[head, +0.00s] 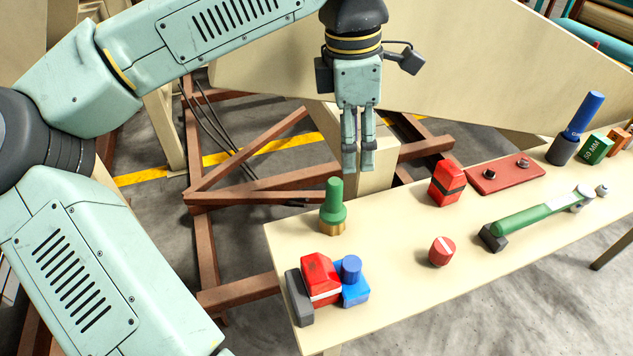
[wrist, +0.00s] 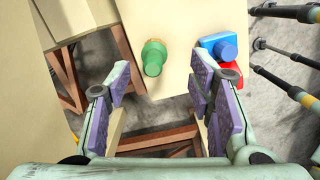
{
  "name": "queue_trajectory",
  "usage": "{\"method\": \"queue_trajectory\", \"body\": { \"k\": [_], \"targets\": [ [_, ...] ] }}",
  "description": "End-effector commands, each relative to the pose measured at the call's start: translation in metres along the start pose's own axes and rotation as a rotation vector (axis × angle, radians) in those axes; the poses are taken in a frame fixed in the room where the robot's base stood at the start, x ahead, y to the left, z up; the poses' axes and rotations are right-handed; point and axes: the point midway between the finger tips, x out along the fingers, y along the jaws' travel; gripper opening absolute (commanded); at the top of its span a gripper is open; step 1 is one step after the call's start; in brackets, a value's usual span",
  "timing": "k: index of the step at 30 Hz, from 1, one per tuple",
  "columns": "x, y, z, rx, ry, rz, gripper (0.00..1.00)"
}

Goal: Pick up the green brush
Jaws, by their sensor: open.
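The green brush (head: 333,204) stands upright on its brass-coloured bristle end near the left end of the beige table. It has a narrow green handle on top and a wider green body. In the wrist view the green brush (wrist: 154,58) shows from above, ahead of the fingertips and a little left of the middle between them. My gripper (head: 358,160) hangs fingers down, above and slightly right of the brush, apart from it. In the wrist view my gripper (wrist: 164,82) is open with nothing between its purple pads.
The table (head: 390,285) also holds a red container (head: 318,278) and a blue one (head: 352,285) in front of the brush. A red block (head: 447,184), red cylinder (head: 441,251), red plate (head: 490,180) and green-handled tool (head: 520,220) lie rightward. A beige panel (head: 480,85) slopes behind.

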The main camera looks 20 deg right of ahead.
Motion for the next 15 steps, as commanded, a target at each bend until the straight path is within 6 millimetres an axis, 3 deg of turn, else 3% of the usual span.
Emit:
{"method": "queue_trajectory", "body": {
  "k": [4, 15],
  "targets": [
    [0.008, 0.005, -0.018, -0.021, 0.094, -0.003, 0.48],
    [0.056, 0.005, -0.022, -0.021, 0.092, -0.003, 0.48]
  ]
}}
